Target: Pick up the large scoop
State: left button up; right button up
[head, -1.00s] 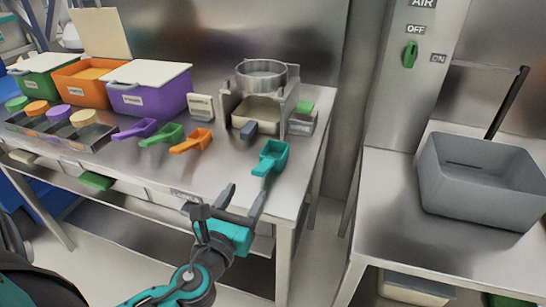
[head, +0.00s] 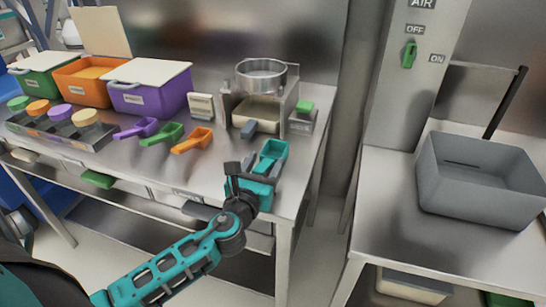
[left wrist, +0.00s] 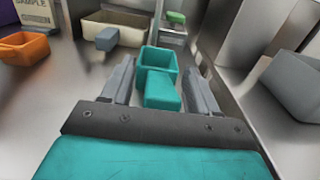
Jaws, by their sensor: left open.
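The large scoop is the teal one (head: 273,152); it lies on the steel table near its right end. In the left wrist view the teal scoop (left wrist: 158,62) lies straight ahead, with its handle toward me. My left gripper (head: 254,172) is open at the handle end, over the front part of the table. In the left wrist view the fingers of my left gripper (left wrist: 159,78) stand on either side of the handle with gaps, apart from it. My right gripper is not in view.
Purple (head: 138,129), green (head: 162,135) and orange (head: 193,141) scoops lie to the left. A sieve stand (head: 258,95) with a beige tray is behind the teal scoop. A grey bin (head: 480,180) stands on the right table.

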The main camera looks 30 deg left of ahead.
pick_arm(q)
jog(key=shift+c, duration=0.2)
jog(key=c, duration=0.9)
jog(key=shift+c, duration=0.2)
